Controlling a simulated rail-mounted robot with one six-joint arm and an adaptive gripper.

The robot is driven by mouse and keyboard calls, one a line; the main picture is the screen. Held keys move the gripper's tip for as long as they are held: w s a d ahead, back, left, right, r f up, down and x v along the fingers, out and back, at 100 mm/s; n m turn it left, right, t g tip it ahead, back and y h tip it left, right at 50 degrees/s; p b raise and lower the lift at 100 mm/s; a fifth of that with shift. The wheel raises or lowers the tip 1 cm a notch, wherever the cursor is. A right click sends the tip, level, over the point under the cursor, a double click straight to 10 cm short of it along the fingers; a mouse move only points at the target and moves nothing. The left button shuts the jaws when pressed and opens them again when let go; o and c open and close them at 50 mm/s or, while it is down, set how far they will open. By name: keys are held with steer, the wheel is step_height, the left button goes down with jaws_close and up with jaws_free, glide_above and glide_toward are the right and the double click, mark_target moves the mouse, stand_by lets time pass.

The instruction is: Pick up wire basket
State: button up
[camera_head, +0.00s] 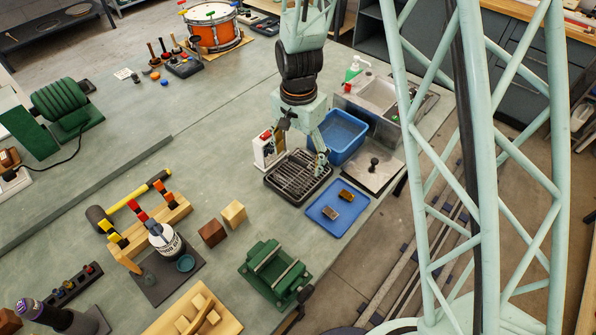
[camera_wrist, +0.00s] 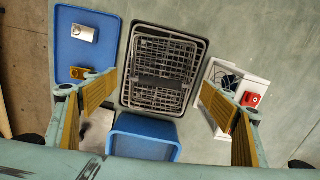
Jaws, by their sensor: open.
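The wire basket (camera_head: 298,177) is a silvery wire grid in a black tray on the bench, below and beside my gripper (camera_head: 304,141) in the head view. In the wrist view the wire basket (camera_wrist: 165,55) lies flat ahead of the jaws, with a dark bar across its middle. My gripper (camera_wrist: 156,90) is open, with its yellow-padded fingers spread wide to the left and right of the basket's lower part in the picture. Nothing is between the fingers. The fingers appear above the basket; exact height cannot be told.
A blue tub (camera_head: 342,133) stands close behind the basket. A green vise (camera_head: 272,270) is nearer the front.

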mark_target(298, 163)
steer(key=shift+f, duration=2.45)
steer(key=c, duration=1)
